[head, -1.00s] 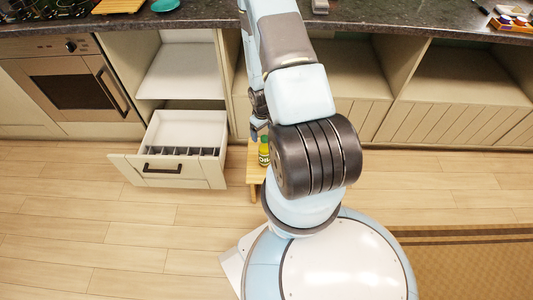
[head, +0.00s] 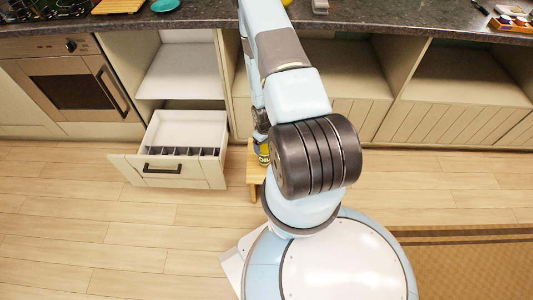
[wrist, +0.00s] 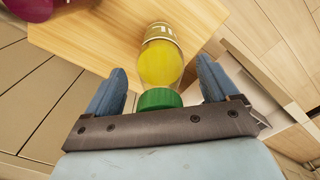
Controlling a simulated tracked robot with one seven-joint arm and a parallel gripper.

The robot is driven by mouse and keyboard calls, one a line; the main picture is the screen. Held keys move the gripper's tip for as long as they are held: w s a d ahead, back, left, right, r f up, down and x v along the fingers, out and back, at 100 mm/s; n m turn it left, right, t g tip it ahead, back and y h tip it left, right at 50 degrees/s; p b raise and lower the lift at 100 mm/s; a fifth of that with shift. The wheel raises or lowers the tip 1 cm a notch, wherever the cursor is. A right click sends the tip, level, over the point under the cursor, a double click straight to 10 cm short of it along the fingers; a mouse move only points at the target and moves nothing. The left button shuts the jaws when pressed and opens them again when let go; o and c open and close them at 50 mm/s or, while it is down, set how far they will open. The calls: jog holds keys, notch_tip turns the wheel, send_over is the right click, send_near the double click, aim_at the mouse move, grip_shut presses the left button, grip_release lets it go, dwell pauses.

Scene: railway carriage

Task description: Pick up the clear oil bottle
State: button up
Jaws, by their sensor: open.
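The clear oil bottle (wrist: 160,62) holds yellow oil and has a green cap (wrist: 159,98) and a pale label. In the wrist view it stands on a small wooden stool or table, its cap close to my gripper's palm. My gripper (wrist: 161,82) is open, with one blue finger on each side of the bottle's upper part and visible gaps to both. In the head view the bottle (head: 264,155) shows only partly, behind my arm, and my gripper is mostly hidden there.
The wooden stool (head: 255,178) stands by the cabinets. A drawer (head: 185,128) with dividers stands open to its left. A dark purple object (wrist: 28,8) sits at the wrist view's top left corner. Wooden floor is clear at left.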

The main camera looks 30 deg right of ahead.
jog(key=shift+c, duration=0.4)
grip_shut()
dwell(0.4)
